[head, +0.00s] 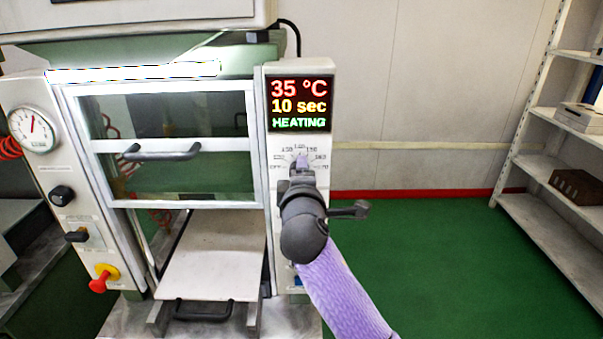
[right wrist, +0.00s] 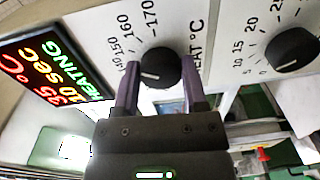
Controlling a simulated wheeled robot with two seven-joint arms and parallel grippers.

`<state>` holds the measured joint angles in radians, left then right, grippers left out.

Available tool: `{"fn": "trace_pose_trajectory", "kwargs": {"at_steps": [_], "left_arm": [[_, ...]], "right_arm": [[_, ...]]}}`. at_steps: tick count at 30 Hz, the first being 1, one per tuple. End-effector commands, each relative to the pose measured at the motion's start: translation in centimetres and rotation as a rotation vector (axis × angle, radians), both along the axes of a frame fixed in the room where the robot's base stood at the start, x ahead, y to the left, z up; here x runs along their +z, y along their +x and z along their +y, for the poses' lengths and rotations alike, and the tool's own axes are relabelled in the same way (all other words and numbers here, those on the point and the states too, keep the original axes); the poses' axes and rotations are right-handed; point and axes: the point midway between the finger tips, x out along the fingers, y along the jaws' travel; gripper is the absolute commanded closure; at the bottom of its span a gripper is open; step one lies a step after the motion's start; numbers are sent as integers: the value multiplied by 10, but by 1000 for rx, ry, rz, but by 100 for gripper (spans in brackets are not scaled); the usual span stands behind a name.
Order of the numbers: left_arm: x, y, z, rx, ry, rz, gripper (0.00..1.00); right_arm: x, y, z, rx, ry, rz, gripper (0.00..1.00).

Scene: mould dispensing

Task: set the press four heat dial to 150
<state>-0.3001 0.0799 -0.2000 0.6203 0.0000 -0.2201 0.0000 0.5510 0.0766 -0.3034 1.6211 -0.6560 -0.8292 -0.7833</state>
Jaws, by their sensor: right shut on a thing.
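The heat dial (right wrist: 158,63) is a round black knob on the press's white right-hand panel (right wrist: 110,22). My right gripper (right wrist: 160,76) has one purple finger on each side of it and is shut on it. The dial's white mark points to the lower left, toward the 140 and 150 end of the scale; I cannot tell the exact value. In the head view my right gripper (head: 302,172) reaches up to the panel and hides the dial. The display (head: 299,104) reads 35 °C, 10 sec and HEATING. My left gripper is not in view.
A second black dial (right wrist: 292,50) with a 5 to 25 scale sits beside the heat dial. The press has a windowed door (head: 170,150), a pressure gauge (head: 33,130) and a red knob (head: 101,280). Shelves (head: 550,215) stand at the right; the green floor between is clear.

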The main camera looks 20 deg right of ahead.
Motion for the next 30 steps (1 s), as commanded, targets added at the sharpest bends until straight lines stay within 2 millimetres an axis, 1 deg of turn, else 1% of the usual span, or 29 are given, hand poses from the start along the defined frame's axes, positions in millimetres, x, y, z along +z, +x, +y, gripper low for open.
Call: {"fn": "trace_pose_trajectory", "kwargs": {"at_steps": [1,13,14,15,17,18,19,27,30], "left_arm": [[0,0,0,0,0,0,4],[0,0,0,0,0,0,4],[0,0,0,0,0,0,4],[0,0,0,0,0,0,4],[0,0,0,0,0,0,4],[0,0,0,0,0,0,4],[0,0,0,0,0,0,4],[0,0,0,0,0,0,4],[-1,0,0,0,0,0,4]], "right_arm": [[4,0,0,2,4,-13,100],[5,0,0,3,7,-16,100],[5,0,0,3,7,-16,43],[5,0,0,3,7,-16,34],[5,0,0,2,8,-15,22],[4,0,0,2,7,-12,13],[4,0,0,2,7,-12,10],[2,-1,0,1,7,-7,10],[2,-9,3,2,7,-8,10]]}}
